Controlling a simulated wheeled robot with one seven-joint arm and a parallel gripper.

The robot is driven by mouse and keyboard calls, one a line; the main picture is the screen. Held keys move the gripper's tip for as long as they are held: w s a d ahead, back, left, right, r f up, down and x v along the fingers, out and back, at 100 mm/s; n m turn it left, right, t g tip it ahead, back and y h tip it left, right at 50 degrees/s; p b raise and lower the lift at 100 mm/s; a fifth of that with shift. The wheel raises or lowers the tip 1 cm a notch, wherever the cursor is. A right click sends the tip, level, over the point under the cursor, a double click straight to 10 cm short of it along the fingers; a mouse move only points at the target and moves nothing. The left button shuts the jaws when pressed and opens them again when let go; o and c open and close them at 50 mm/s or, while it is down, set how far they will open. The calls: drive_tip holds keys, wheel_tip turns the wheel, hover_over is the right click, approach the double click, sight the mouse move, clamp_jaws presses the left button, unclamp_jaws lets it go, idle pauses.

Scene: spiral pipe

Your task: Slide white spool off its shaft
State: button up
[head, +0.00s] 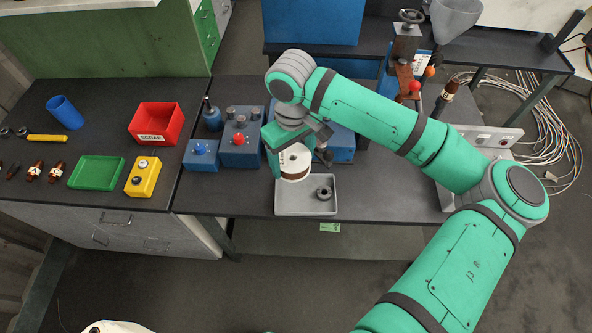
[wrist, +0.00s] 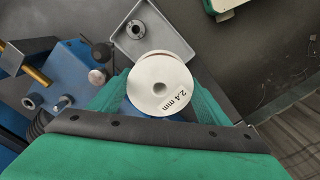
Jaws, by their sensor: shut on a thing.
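The white spool (head: 294,159), with a brown winding below its top flange, is under my gripper (head: 288,147) in the head view. In the wrist view, the spool (wrist: 160,76) faces the camera with "2.4 mm" printed on its flange and a central hole. My gripper (wrist: 157,97) is shut on it, with a green mesh-like finger on each side. The spool overlaps the back left of a grey tray (head: 306,210). I cannot tell whether a shaft is inside the spool, or whether the spool touches the tray.
A grey ring (head: 325,192) lies in the tray. Blue fixtures (head: 240,147) with knobs stand left of my gripper. A red SCRAP bin (head: 157,122), a green tray (head: 96,172) and a yellow box (head: 143,176) are on the left bench. The floor in front is clear.

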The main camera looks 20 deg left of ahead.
drive_tip(key=shift+s+d+f+n, duration=0.15)
drive_tip(key=shift+f+n, duration=0.4)
drive_tip(key=shift+f, duration=0.95)
drive_tip(key=shift+s+f+n, duration=0.1)
drive_tip(key=shift+f+n, duration=0.5)
drive_tip(key=shift+f, duration=0.95)
drive_tip(key=shift+s+d+f+n, duration=0.15)
drive_tip(key=shift+f+n, duration=0.4)
drive_tip(key=shift+f, duration=0.95)
drive_tip(key=shift+s+a+f, duration=0.1)
drive_tip(key=shift+a+f, duration=0.05)
drive_tip(key=shift+f, duration=2.25)
drive_tip(key=o, duration=1.1)
drive_tip(key=shift+f, duration=0.1)
drive_tip(key=shift+o, duration=0.2)
